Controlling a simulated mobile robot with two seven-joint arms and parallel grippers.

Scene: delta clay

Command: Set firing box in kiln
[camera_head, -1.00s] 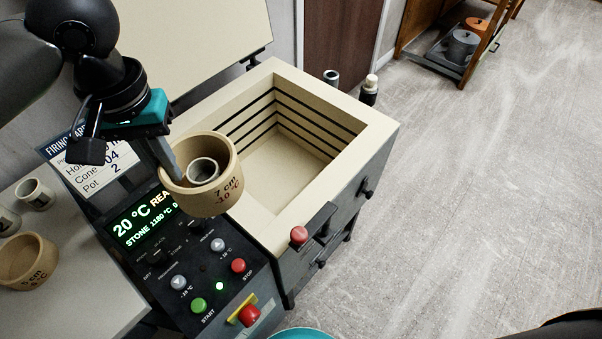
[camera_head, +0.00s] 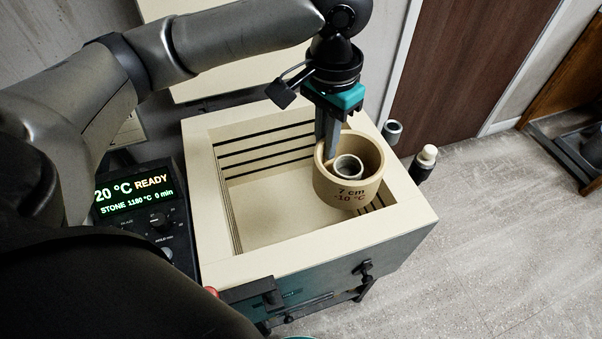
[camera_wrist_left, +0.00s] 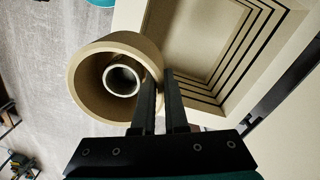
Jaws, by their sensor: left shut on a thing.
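In the left wrist view the fingers (camera_wrist_left: 160,105) grip the rim of the firing box (camera_wrist_left: 85,75), and the kiln's slotted chamber (camera_wrist_left: 195,45) shows beyond. The kiln chamber is pale and looks empty, its right side partly hidden by the box. My right gripper is not in view.
The control panel (camera_head: 140,205) left of the kiln reads 20 °C READY. A dark bottle with a pale cap (camera_head: 423,163) and a small grey cylinder (camera_head: 392,131) stand behind the kiln's right side. The floor at right is clear.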

